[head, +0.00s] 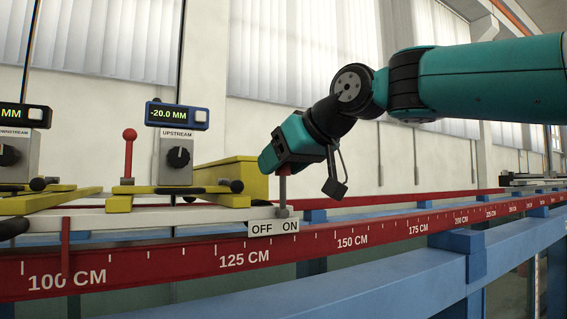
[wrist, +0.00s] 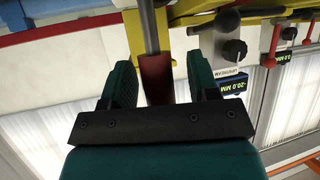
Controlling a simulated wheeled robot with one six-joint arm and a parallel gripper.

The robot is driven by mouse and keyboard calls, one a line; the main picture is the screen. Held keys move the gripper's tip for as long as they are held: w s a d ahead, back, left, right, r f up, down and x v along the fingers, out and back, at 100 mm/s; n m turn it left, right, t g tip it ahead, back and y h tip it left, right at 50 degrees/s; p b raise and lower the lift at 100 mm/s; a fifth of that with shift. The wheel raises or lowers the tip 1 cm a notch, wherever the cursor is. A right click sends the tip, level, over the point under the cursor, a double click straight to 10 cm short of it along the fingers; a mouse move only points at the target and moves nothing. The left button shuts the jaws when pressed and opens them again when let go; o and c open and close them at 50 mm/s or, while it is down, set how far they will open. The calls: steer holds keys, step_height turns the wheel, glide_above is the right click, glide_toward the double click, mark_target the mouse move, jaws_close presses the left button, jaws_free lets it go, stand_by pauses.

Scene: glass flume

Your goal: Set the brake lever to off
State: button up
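The brake lever (head: 283,190) is a grey shaft with a red grip, standing about upright above a white plate (head: 273,228) marked OFF and ON, nearer the ON side. My gripper (head: 281,164) is at the top of the lever and hides most of its grip in the head view. In the wrist view the red grip (wrist: 156,78) lies between the two teal fingers of my gripper (wrist: 160,70). The fingers are apart, with a gap visible on the right of the grip, so they do not look closed on it.
A red scale rail (head: 345,240) and blue beams run below the lever. To the left stand a red-knobbed lever (head: 129,155), an UPSTREAM dial (head: 178,157) and a display (head: 177,115) reading -20.0 MM. A yellow block (head: 230,175) is just behind my gripper.

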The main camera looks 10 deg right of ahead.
steer(key=p+v, duration=0.1)
steer(key=v, duration=1.6)
steer(key=shift+s, duration=0.2)
steer(key=s+a+f+g+b, duration=0.1)
steer(key=a+f+g, duration=0.1)
steer(key=f, duration=0.8)
steer(key=s+a+f+g, duration=0.1)
steer(key=a+f+g, duration=0.2)
steer(key=f, duration=0.7)
steer(key=s+f+g+h, duration=0.1)
steer(key=s+f+g, duration=0.1)
steer(key=s+f, duration=0.4)
steer(key=s+f+g+h+b, duration=0.1)
steer(key=s+f+g, duration=0.2)
steer(key=s+f, duration=0.4)
step_height(320, 180, down, 8)
steer(key=shift+s+d+f, duration=0.15)
steer(key=shift+d+f, duration=0.05)
steer(key=shift+d, duration=0.25)
